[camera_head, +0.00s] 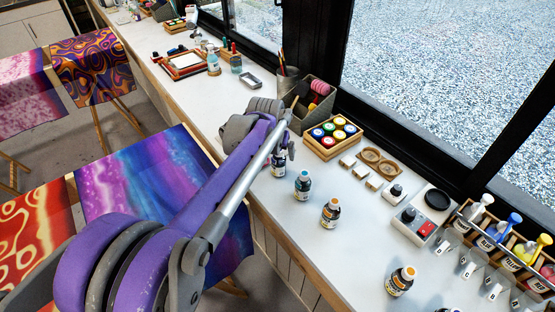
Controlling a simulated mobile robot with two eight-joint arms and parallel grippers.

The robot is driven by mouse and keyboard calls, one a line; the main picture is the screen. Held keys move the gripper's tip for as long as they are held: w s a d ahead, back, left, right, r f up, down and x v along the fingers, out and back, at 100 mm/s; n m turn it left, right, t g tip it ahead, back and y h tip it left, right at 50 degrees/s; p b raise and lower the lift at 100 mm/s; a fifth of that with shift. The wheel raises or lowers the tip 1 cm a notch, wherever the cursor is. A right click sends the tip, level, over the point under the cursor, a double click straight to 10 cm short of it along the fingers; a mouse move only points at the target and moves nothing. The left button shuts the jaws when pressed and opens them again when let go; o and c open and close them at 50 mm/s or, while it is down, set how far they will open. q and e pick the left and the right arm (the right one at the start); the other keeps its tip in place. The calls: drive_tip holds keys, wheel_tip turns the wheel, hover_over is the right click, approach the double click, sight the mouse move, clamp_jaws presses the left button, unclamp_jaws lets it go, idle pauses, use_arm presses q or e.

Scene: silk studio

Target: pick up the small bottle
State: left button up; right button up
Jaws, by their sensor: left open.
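A bottle at the arm (279,162) is partly covered by my left arm. My left gripper (284,122) is at the far end of the purple arm, above the counter near the partly covered bottle. It is open; its fingers are mostly hidden. I see no bottle held. My right gripper is not in view.
A rack of coloured bottles (510,250) stands at right. Windows close off the back.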

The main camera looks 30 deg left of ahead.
sight(277, 158)
use_arm(q)
drive_tip(key=x, duration=0.5)
drive_tip(key=shift+w+a, duration=0.15)
drive_tip(key=shift+a, duration=0.1)
drive_tip(key=x, duration=0.6)
drive_tip(key=shift+w+r, duration=0.15)
drive_tip(key=shift+w, duration=0.1)
drive_tip(key=shift+r, duration=0.1)
clamp_jaws()
